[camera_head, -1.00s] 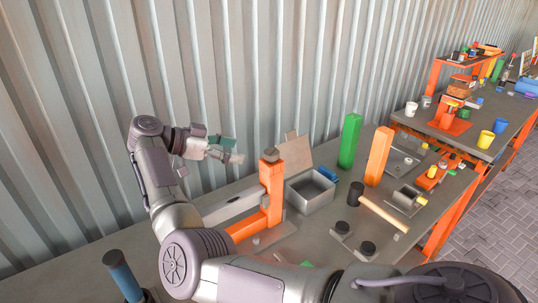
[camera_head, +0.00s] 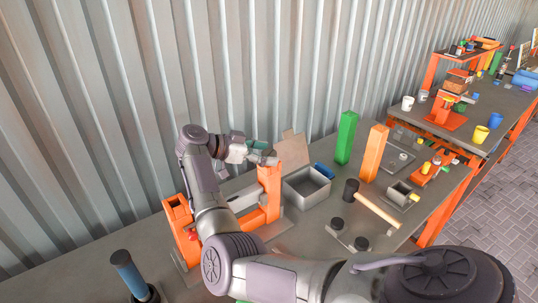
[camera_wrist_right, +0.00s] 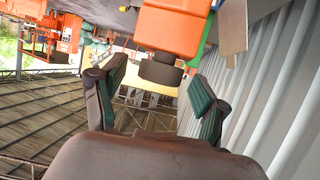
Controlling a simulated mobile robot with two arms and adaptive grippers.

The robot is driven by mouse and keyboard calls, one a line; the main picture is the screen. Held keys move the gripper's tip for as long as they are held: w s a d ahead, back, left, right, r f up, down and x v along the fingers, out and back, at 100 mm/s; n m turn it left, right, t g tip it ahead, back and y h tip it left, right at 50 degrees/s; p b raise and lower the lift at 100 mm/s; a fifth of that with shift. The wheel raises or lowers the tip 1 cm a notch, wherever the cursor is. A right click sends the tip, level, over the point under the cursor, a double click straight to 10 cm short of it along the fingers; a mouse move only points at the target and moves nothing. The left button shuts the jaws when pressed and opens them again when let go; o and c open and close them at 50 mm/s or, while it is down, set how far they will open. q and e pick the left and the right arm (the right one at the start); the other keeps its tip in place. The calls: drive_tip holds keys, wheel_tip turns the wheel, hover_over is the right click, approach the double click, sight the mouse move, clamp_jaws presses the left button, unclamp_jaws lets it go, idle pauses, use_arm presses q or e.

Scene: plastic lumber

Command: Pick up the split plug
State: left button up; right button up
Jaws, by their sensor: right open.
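The split plug appears to be the short dark round piece (camera_wrist_right: 161,72) on the end of the orange post, seen in the right wrist view. The orange post (camera_head: 269,188) is part of an orange frame on the bench in the head view. My right gripper (camera_head: 262,152) is at the top of this post and covers the plug there. In the wrist view its two green-padded fingers are open, one on each side of the plug, with gaps between. My left gripper is not in view.
A grey open box (camera_head: 307,190) stands right of the post, with a tan board (camera_head: 293,146) behind it. A green block (camera_head: 346,137), an orange block (camera_head: 374,153) and a mallet (camera_head: 377,210) are further right. A corrugated wall (camera_head: 100,120) rises close behind.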

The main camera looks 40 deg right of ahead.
drive_tip(key=c, duration=1.1)
drive_tip(key=shift+c, duration=0.2)
